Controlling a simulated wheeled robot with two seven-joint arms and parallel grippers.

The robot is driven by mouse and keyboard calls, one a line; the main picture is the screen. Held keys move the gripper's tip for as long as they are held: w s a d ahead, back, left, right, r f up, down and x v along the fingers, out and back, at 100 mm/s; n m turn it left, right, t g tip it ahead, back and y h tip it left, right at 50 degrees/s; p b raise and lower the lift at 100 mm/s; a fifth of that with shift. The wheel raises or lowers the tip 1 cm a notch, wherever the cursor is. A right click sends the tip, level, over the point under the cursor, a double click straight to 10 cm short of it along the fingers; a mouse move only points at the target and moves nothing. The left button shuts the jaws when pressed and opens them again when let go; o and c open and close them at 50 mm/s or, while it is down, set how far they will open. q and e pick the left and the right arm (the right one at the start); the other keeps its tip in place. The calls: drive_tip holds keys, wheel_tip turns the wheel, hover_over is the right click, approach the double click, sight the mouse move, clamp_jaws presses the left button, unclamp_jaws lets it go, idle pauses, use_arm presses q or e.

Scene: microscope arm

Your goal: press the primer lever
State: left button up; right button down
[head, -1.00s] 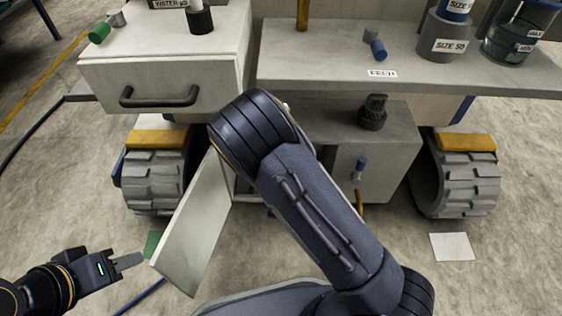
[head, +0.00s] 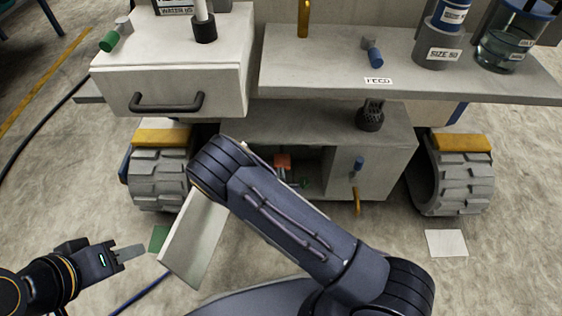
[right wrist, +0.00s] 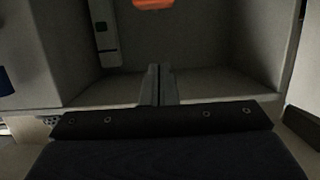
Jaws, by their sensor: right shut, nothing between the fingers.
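An orange-red part (head: 283,161), which looks like the primer lever, sits inside the open lower compartment of the machine. It also shows at the top edge of the right wrist view (right wrist: 153,4). My right gripper (right wrist: 158,86) is shut and empty, pointing into the compartment, with the orange-red part beyond its tips and apart from them. In the head view my right arm hides this gripper. My left gripper (head: 130,252) is at the lower left, away from the machine; its finger gap is not clear.
The compartment door (head: 193,243) hangs open at the left, close to my right arm. A blue knob (head: 359,162) and a brass handle (head: 356,201) are on the front panel. A shelf (head: 420,85) overhangs above.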

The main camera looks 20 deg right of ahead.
drive_tip(key=shift+w, duration=0.1)
drive_tip(key=b, duration=0.3)
hover_over(281, 163)
drive_tip(key=f, duration=0.2)
drive_tip(key=shift+s+a+f, duration=0.1)
drive_tip(key=shift+s+f, duration=0.25)
drive_tip(key=shift+s, duration=0.05)
wheel_tip(281, 163, down, 3)
drive_tip(key=shift+s+r+b, duration=0.1)
drive_tip(key=shift+b, duration=0.65)
drive_tip(key=shift+f, duration=0.45)
drive_tip(key=shift+s, duration=0.1)
